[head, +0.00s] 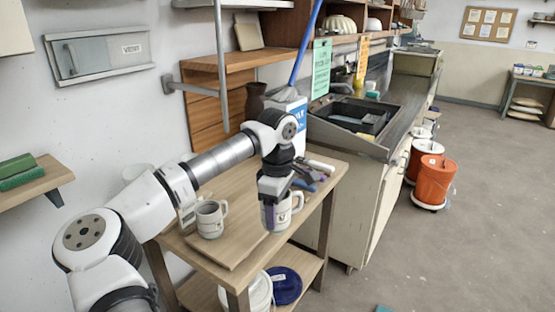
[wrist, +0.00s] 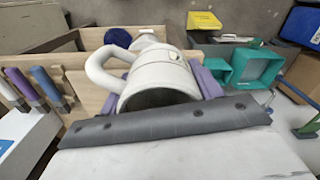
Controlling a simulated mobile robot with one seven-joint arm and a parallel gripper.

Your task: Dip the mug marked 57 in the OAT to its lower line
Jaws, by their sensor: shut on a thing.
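A white mug (head: 287,210) is held in my gripper (head: 275,192) above the right part of the wooden table. In the wrist view the mug (wrist: 160,75) lies between the purple finger pads, with its handle to the left. Its small dark markings are too small to read, so I cannot tell its number or lines. A second pale mug (head: 210,219) stands on the table to the left of my gripper. Orange buckets (head: 436,182) stand on the floor at the right, by the counter; I cannot read any glaze name on them.
The wooden table (head: 244,262) has a lower shelf with a white bucket (head: 260,294) and a blue lid (head: 285,285). A sink counter (head: 365,145) stands behind on the right. Open floor (head: 440,260) lies at the right.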

